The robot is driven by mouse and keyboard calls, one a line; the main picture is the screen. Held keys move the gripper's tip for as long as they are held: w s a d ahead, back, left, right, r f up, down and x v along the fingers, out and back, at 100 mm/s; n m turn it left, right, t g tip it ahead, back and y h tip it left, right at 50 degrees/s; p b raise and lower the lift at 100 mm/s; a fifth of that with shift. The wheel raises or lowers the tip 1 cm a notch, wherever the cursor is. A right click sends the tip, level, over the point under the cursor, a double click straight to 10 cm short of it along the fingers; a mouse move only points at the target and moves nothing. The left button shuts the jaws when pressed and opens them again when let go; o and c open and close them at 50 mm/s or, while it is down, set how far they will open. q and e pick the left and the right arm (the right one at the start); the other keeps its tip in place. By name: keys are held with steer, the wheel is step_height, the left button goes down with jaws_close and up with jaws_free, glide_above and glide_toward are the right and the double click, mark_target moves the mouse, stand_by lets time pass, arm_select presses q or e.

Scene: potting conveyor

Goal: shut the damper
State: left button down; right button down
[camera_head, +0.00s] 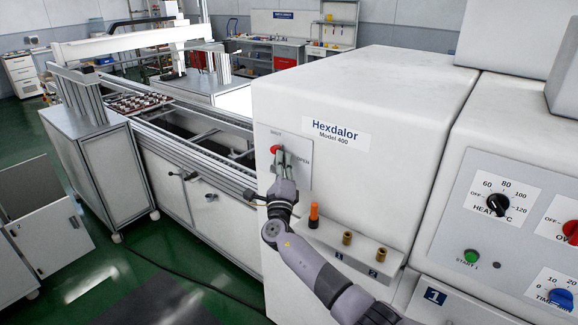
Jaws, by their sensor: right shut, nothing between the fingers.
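The damper is on a small light plate (300,147) on the front of the white Hexdalor Model 400 housing (335,85). The plate reads SHUT at its top and OPEN at its right. The damper's red knob (274,149) shows just below the word SHUT, left of my fingertips. The rest of the lever is hidden behind my gripper. My right gripper (282,158) is shut and empty, with its fingers pointing up in front of the plate, close beside the knob. I cannot tell if it touches. My left gripper is not in view.
Below the plate, a small shelf (350,246) holds an orange-topped peg (314,215) and two brass pieces (347,238). A heater panel (505,215) with knobs stands at the right. A conveyor (190,120) runs along the left.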

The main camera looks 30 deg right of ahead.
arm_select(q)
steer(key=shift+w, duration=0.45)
arm_select(e)
steer(key=shift+w+a+r, duration=0.2)
steer(key=shift+w+r, duration=0.25)
steer(key=shift+w, duration=0.35)
steer(key=shift+w+a, duration=0.1)
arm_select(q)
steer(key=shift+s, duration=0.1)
